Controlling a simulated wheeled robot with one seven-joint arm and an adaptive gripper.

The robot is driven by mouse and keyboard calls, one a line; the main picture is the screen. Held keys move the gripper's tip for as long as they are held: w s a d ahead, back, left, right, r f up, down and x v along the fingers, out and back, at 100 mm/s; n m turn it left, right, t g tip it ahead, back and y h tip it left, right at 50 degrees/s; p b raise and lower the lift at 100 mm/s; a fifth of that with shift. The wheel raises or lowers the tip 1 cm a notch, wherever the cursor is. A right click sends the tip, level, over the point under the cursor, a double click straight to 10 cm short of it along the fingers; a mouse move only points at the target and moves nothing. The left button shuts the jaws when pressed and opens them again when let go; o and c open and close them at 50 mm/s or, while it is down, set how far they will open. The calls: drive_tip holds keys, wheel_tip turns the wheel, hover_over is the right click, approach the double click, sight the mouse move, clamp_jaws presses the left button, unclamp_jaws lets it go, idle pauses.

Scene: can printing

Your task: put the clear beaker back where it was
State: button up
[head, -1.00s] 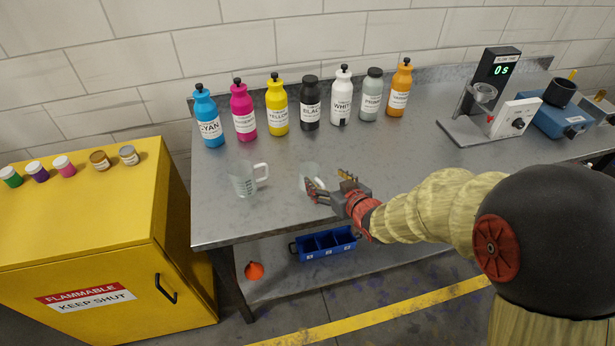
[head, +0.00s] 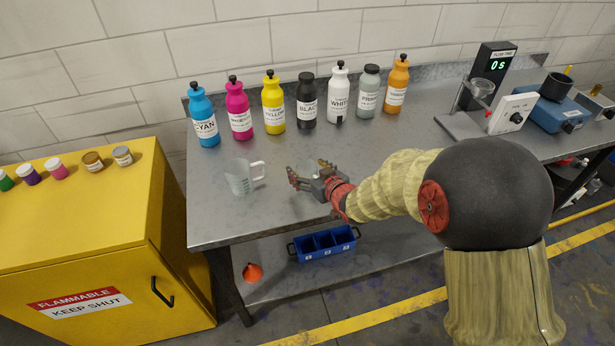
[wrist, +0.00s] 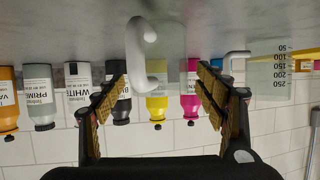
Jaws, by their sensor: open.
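A clear beaker shows in the wrist view, with its pale handle (wrist: 143,48) between the two fingers and its faint see-through body behind. In the head view it is mostly hidden by my gripper (head: 308,174), which is low over the table's front part. The fingers are open, one on each side of the handle in the wrist view (wrist: 161,88); I cannot tell whether they touch it. A second clear vessel, a measuring jug (head: 239,179) with a printed scale, stands upright left of my gripper. It also shows in the wrist view (wrist: 268,85).
Several colored bottles, such as the black one (head: 306,104), line the back of the metal table (head: 212,226). A device with a display (head: 492,72) and a small clear cup (head: 482,88) stands right. A yellow cabinet (head: 70,235) is left. The table between jug and bottles is clear.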

drive_tip(key=shift+c, duration=0.7)
drive_tip(key=c, duration=1.1)
drive_tip(key=shift+c, duration=0.7)
